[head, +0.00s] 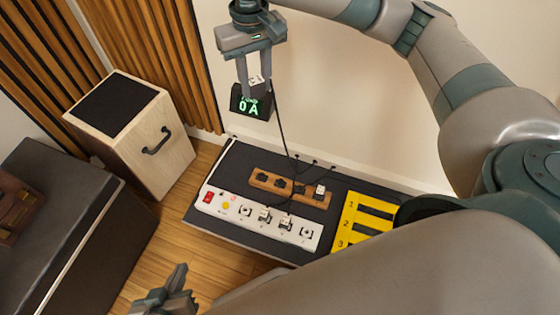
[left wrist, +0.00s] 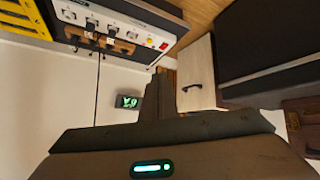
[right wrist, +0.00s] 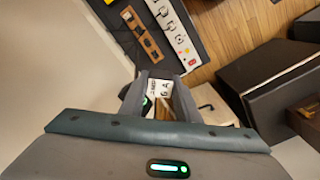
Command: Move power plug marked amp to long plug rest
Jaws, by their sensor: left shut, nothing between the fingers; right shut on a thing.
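My right gripper (head: 256,86) is shut on a small white plug (head: 256,80) with dark marks, high above the board. The plug also shows between the fingers in the right wrist view (right wrist: 159,91); its lettering is too small to read surely. A dark cable runs down from near it to the board. The long wooden plug rest (head: 272,181) lies on the dark board behind the power strip, with dark slots and a white plug (head: 319,190) at its right end. My left gripper (head: 178,280) is shut and empty, low at the front.
A white power strip (head: 228,207) with a red switch holds several sockets, some with plugs. A yellow rack (head: 347,214) numbered 1, 2, 3 lies to its right. A dark display (head: 241,104) reads 0 A. A wooden speaker-like box (head: 168,163) and dark cabinet (head: 95,255) stand left.

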